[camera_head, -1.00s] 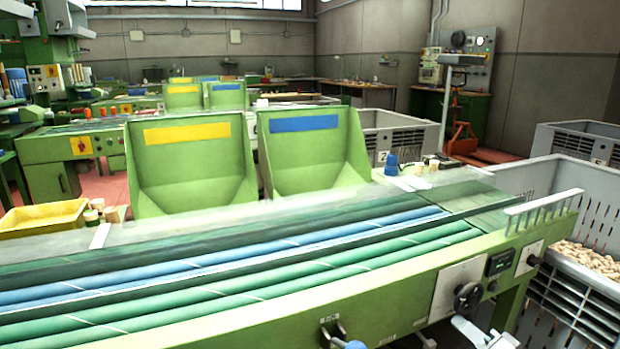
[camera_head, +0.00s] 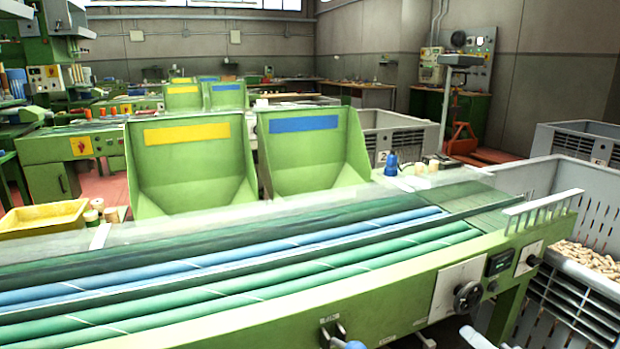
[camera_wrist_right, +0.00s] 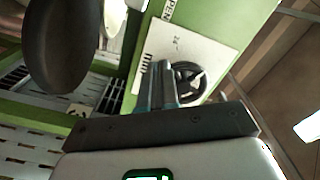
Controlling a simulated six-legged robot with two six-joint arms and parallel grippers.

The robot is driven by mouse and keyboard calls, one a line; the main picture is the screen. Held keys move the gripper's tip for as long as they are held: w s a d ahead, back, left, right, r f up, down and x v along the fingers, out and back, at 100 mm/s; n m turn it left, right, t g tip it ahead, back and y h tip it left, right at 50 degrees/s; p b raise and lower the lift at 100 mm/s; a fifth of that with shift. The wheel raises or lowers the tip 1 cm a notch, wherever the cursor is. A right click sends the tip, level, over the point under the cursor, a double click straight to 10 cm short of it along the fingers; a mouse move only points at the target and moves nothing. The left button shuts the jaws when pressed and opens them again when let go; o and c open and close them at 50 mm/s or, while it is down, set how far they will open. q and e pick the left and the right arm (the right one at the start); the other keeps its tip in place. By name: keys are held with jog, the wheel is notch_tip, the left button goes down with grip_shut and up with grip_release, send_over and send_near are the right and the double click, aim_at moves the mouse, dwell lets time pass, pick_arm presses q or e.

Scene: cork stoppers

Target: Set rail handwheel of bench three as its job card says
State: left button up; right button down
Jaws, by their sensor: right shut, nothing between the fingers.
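A black handwheel (camera_head: 467,297) sits on a white plate (camera_head: 445,287) at the right end of the green bench front. In the right wrist view a spoked handwheel (camera_wrist_right: 190,78) sits on a white plate marked "24" and "mm". My right gripper (camera_wrist_right: 161,70) is shut and empty, its fingertips in front of that plate beside the wheel; I cannot tell whether they touch. In the head view only a little of the right gripper (camera_head: 471,338) shows at the bottom edge, below the handwheel. My left gripper is not in view. No job card can be made out.
A small dark display (camera_head: 499,263) and another knob (camera_head: 533,261) are right of the handwheel. A lever (camera_head: 333,332) is on the front further left. A grey crate (camera_head: 596,215) with corks stands at the right. A large dark round part (camera_wrist_right: 62,48) looms close in the wrist view.

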aim_at(465, 295)
jog(key=v, duration=0.3)
jog(key=shift+s+f, duration=0.1)
jog(key=w+a+r+n+b, duration=0.1)
jog(key=w+a+n, duration=0.2)
jog(key=w+n, duration=0.2)
jog(key=shift+a+r+n, duration=0.15)
jog(key=shift+r+n, duration=0.25)
dwell(0.5)
jog(key=shift+w, duration=0.1)
jog(key=shift+r, duration=0.1)
